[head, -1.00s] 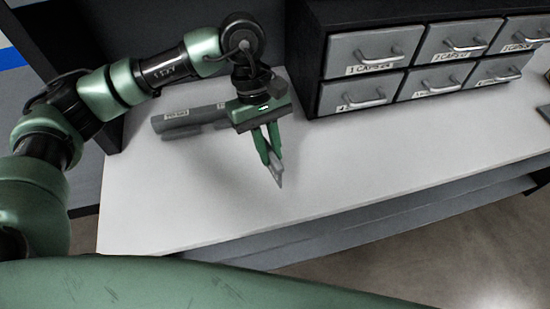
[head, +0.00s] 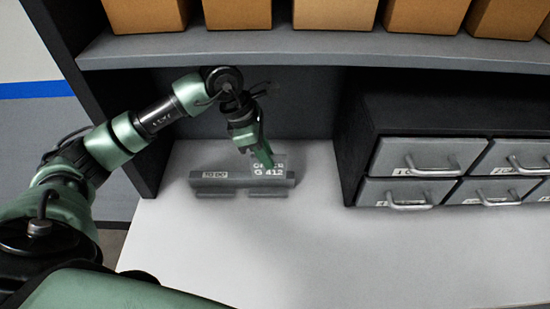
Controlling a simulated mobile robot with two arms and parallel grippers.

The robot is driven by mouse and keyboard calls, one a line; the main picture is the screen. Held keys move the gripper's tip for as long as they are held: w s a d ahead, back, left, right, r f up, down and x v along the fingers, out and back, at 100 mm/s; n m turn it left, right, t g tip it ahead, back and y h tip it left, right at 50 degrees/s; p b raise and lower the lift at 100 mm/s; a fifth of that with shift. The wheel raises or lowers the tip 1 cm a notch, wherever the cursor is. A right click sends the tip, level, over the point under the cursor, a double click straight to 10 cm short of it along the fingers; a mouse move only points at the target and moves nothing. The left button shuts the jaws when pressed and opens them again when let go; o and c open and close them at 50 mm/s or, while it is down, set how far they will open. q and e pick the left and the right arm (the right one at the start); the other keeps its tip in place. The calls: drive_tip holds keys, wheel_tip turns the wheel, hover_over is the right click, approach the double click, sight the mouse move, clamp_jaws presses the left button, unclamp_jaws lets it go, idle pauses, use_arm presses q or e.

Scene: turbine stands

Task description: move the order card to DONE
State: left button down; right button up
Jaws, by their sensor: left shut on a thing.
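The order card (head: 280,165), grey with white lettering "ORDER G 412", is upright at the right part of a grey rail. My left gripper (head: 264,158) is shut on the card and covers its left side. The rail (head: 235,183) lies on the white worktop and has a "TO DO" label (head: 215,175) at its left end. The card's lower lettering overlaps the rail's right part, and no DONE label can be read there. I cannot tell whether the card sits in the rail or is just in front of it. My right gripper is not in view.
A dark cabinet with grey labelled drawers (head: 420,157) stands to the right of the rail. A shelf (head: 300,46) with several cardboard boxes (head: 335,12) runs above. A dark side panel rises at the left. The worktop (head: 300,240) in front is clear.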

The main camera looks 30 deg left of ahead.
sight(266, 178)
use_arm(q)
drive_tip(key=shift+w+a+f, duration=0.1)
drive_tip(key=shift+a+f, duration=0.05)
drive_tip(key=shift+f, duration=0.05)
wheel_tip(266, 178, down, 4)
drive_tip(key=b, duration=0.2)
drive_tip(key=shift+r+b, duration=0.25)
drive_tip(key=shift+b, duration=0.05)
drive_tip(key=shift+f, duration=0.2)
drive_tip(key=shift+f+b, duration=0.15)
drive_tip(key=shift+b, duration=0.45)
